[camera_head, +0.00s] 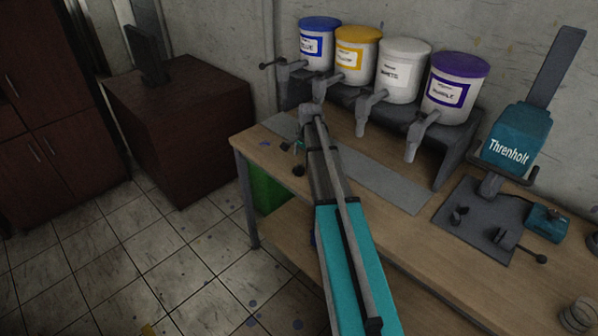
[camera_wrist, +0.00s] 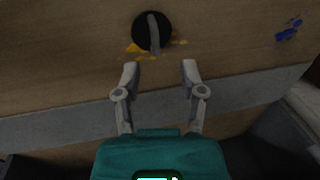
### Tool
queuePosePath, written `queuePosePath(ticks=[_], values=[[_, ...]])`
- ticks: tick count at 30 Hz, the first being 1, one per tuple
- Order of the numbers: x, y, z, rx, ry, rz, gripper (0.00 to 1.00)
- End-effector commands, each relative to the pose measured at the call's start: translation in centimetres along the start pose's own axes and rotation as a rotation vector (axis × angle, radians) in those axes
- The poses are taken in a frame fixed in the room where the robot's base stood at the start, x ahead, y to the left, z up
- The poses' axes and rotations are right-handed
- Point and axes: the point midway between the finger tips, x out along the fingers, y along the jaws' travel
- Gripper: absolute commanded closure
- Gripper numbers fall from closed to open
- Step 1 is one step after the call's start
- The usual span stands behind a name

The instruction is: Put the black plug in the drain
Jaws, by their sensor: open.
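The black plug (camera_wrist: 140,33) is a round black disc with a grey handle across it. It lies on the wooden table near the top of the wrist view, and it shows as a small dark disc near the table's front edge (camera_head: 298,170) in the head view. My gripper (camera_wrist: 160,70) is open and empty. Its two fingertips are spread just short of the plug, apart from it in the picture. In the head view the gripper is small and partly hidden by my arm. I cannot make out a drain opening in either view.
A grey strip (camera_head: 385,186) runs along the wooden table (camera_head: 425,241). Blue (camera_head: 320,45), yellow (camera_head: 357,56), white (camera_head: 403,72) and purple-lidded (camera_head: 456,88) paint tubs with taps stand behind it. A teal Threnholt machine (camera_head: 512,140) is at right. A green bin (camera_head: 268,189) is below.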

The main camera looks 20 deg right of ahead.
Motion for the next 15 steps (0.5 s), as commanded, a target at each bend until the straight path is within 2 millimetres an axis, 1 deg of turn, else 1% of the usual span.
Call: queuePosePath(ticks=[5, 15], values=[[0.7, 0.1, 0.1, 0.000, 0.000, 0.000, 0.47], [3.3, 0.5, 0.3, 0.000, 0.000, 0.000, 0.47]])
